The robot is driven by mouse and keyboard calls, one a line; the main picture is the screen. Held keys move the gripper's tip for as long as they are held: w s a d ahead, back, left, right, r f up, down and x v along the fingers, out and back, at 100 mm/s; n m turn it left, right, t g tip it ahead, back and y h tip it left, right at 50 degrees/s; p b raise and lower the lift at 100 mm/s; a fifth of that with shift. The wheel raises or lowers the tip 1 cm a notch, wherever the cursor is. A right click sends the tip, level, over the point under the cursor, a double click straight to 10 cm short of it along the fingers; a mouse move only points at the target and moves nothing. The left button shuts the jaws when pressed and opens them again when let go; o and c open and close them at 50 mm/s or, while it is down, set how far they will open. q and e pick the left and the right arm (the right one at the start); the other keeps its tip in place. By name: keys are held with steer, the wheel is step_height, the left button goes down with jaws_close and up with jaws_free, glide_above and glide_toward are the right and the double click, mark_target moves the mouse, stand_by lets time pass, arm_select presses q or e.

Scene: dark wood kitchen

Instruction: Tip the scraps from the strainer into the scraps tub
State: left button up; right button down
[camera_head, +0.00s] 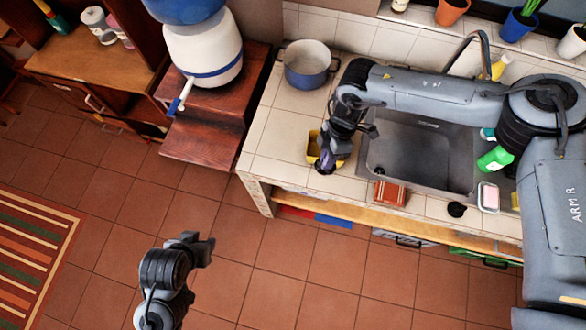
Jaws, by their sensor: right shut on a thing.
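My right gripper (335,148) reaches over the counter left of the sink. It is shut on a small dark purplish thing (326,163), which looks like the strainer. It is held at the yellow tub (311,147), probably the scraps tub. The gripper and the held thing hide much of the tub. I cannot see any scraps, or tell whether the strainer touches the tub. My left gripper (208,246) is over the tiled floor in front of the counter, apart from everything. Its jaws are too small and dark to judge.
The metal sink (415,160) lies right of the tub. A reddish-brown block (390,193), a black round thing (456,209), a pink sponge dish (488,197) and a green bottle (494,159) are around the sink.

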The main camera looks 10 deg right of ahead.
steer(key=w+d+r+t+p, duration=0.25)
steer(key=w+r, duration=0.65)
steer(key=r, duration=0.5)
steer(key=s+a+f+m+b, duration=0.1)
steer(key=s+f+m, duration=0.3)
steer(key=s+f, duration=0.3)
steer(key=w+d+r+m+t+h, duration=0.15)
steer(key=w+d+m, duration=0.45)
steer(key=m, duration=0.9)
step_height(320, 180, up, 12)
steer(key=p, duration=1.2)
steer(key=shift+s+h+p, duration=0.25)
steer(key=shift+h+p, duration=0.1)
